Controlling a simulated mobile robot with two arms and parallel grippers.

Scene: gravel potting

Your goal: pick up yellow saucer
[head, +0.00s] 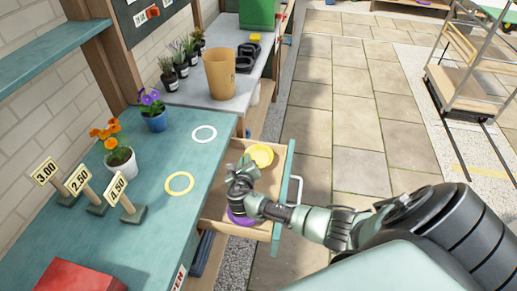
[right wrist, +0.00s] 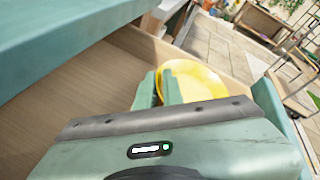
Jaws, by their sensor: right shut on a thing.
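The yellow saucer (head: 263,154) is at the far end of the open drawer (head: 214,208) below the teal bench. My right gripper (head: 247,170) reaches into the drawer and is shut on the saucer's near edge. In the right wrist view the two fingers (right wrist: 161,92) meet the saucer (right wrist: 197,84), and they hide part of its rim. I cannot tell whether the saucer is clear of the drawer floor. A purple saucer (head: 238,217) lies in the drawer, partly hidden under my right wrist. My left gripper is not in view.
The drawer front (head: 283,190) with its handle stands right of my gripper. On the bench (head: 150,210) are an orange-flowered pot (head: 121,163), a blue pot (head: 154,121), price signs, and a yellow ring (head: 180,183) and a white ring (head: 204,132).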

